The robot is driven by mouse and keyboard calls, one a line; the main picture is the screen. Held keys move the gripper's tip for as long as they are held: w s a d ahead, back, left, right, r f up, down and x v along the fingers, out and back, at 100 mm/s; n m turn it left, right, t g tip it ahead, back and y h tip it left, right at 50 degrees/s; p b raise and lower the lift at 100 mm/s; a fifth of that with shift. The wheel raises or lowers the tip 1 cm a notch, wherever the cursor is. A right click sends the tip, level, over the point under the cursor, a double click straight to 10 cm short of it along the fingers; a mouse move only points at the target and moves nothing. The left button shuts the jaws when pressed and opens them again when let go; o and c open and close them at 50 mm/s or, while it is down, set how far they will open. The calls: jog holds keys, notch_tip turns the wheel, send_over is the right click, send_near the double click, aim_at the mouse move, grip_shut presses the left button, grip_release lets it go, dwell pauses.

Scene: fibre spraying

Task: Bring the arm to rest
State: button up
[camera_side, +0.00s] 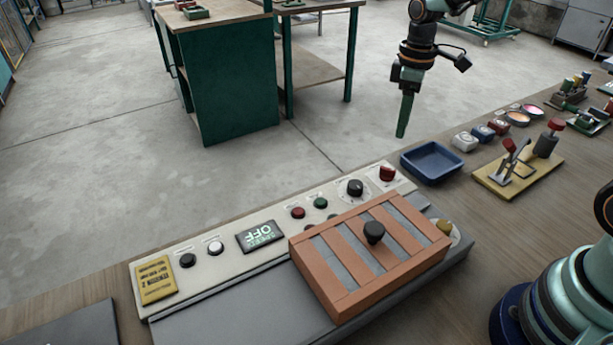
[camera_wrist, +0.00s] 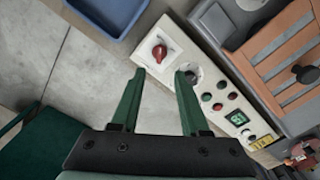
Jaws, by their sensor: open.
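My gripper (camera_side: 405,116) hangs in the air at the upper right of the side view, above and behind the blue tray, with its green fingers pointing down. In the wrist view my gripper (camera_wrist: 157,82) has its two green fingers spread apart with nothing between them. In the wrist view the red knob (camera_wrist: 159,53) shows beyond the fingertips.
A slatted wooden cover (camera_side: 330,255) with a black knob (camera_side: 374,232) sits on the grey machine. The blue tray (camera_side: 432,160) and a toggle clamp on a wooden board (camera_side: 495,180) stand to the right. Green workbenches (camera_side: 225,90) stand on the floor behind.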

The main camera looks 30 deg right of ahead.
jog(key=s+a+r+m+t, duration=0.3)
jog(key=s+r+m+t, duration=0.2)
jog(key=s, duration=0.9)
jog(key=shift+r+m+t, duration=0.3)
jog(key=shift+r+m, duration=0.8)
jog(key=shift+r, duration=1.25)
